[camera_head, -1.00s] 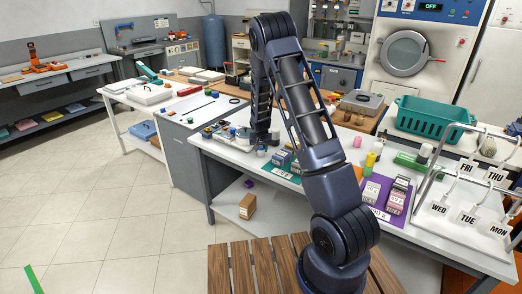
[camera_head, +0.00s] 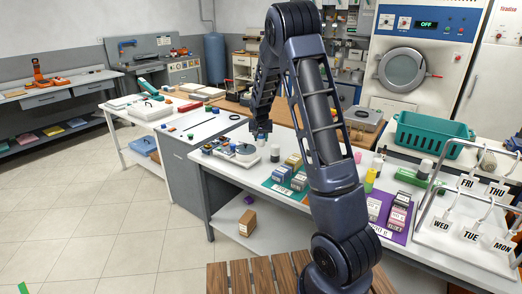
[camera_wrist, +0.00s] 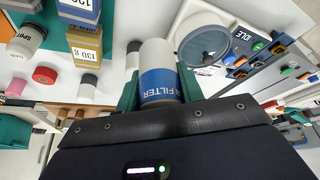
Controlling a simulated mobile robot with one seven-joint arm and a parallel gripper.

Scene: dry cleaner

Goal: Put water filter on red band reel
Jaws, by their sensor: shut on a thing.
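The water filter (camera_wrist: 158,70) is a white cylinder with a blue band lettered FILTER. In the wrist view it stands between the teal fingers of my gripper (camera_wrist: 158,88), which is shut on it. In the head view my gripper (camera_head: 261,137) hangs over the white worktable, near a white device (camera_head: 228,158) with a round grey dish (camera_head: 244,149). The dish also shows in the wrist view (camera_wrist: 205,40), ahead and right of the filter. A small red-topped thing (camera_wrist: 45,75) lies to the left; I cannot tell whether any thing in view is the red band reel.
A teal mat (camera_head: 270,184) with small boxes and a purple mat (camera_head: 400,237) with more boxes lie to the right. Small bottles stand between them. A green basket (camera_head: 430,135) and a rack with day labels (camera_head: 470,215) stand farther right.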

